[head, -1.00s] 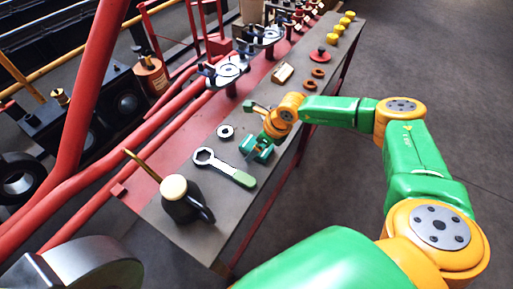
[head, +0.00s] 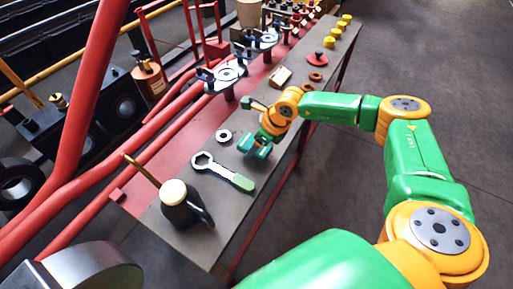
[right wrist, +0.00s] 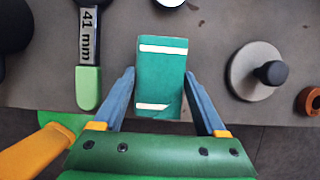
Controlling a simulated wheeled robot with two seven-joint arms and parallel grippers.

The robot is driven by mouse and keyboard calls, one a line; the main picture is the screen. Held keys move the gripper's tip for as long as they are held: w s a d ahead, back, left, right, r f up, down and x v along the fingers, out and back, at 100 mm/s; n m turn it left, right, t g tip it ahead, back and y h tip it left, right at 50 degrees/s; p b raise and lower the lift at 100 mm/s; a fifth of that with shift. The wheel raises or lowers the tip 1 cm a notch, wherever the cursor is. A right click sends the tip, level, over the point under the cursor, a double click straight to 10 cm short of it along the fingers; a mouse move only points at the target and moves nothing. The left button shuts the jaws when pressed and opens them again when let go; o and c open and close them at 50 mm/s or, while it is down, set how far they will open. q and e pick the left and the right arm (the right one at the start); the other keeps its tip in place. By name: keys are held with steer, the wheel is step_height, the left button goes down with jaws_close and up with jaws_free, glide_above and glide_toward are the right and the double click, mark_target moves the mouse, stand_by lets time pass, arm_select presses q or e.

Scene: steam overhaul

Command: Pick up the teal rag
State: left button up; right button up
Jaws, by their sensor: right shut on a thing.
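The teal rag (right wrist: 161,75) is a folded block with two white stripes, held between the blue fingers of my right gripper (right wrist: 160,88) in the right wrist view. My right gripper (head: 257,147) is shut on it. In the head view it is over the bench, just right of the wrench, and the rag is hard to tell from the green gripper parts there. The gap between rag and bench top is hard to judge. My left gripper is not in view.
A green-handled wrench (head: 222,171) and a dark oil can (head: 181,204) lie nearer on the grey bench (head: 211,235). A metal ring (head: 224,136) is left of the gripper. A grey disc with a dark knob (right wrist: 257,75) is beside the rag. Red pipes run along the left.

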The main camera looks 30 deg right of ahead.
steer(key=s+a+r, duration=0.7)
steer(key=s+r, duration=0.4)
steer(key=s, duration=0.1)
steer(key=shift+f, duration=0.1)
